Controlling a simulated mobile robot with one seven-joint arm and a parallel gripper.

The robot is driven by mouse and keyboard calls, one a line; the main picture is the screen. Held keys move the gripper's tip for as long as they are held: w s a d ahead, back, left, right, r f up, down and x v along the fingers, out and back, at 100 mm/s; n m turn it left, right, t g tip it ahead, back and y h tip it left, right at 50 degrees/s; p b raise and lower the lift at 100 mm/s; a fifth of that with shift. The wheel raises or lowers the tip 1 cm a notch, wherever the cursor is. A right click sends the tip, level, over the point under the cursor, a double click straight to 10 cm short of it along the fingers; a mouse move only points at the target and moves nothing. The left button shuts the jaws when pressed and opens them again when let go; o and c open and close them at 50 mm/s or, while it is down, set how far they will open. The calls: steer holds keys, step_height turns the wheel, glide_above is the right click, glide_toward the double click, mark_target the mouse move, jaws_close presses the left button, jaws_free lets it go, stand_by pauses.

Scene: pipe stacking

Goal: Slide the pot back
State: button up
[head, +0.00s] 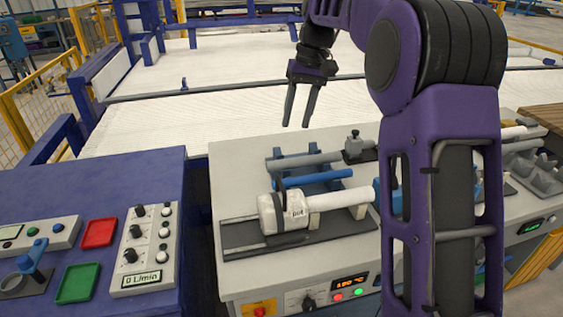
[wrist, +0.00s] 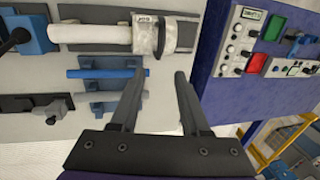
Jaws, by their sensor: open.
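The pot (head: 290,213) is a short, wide white cylinder with a printed label. It sits on a dark rail bed (head: 238,238) at the left of the grey bench. A thinner white pipe (head: 335,200) runs right from the pot; whether its end is inside the pot is hidden. In the wrist view the pot (wrist: 146,38) is at the top middle, with a dark band beside the label and the white pipe (wrist: 90,33) to its left. My gripper (head: 297,119) is open and empty, above and behind the pot, clear of it. Its spread fingers (wrist: 158,76) also show in the wrist view.
A blue pipe (head: 315,178) and a grey pipe (head: 305,160) lie on supports behind the pot. A blue console (head: 195,165) with red (head: 100,233) and green (head: 79,283) trays stands left across a gap. A white conveyor bed (head: 170,125) lies behind the bench.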

steer(key=b, duration=0.2)
glide_toward(281, 181)
steer(key=f, duration=0.2)
steer(key=a+f, duration=0.1)
steer(key=f, duration=0.4)
steer(key=shift+s+a+f, duration=0.2)
steer(key=shift+a+f, duration=0.1)
steer(key=shift+f, duration=0.05)
jaws_close()
stand_by(1.0)
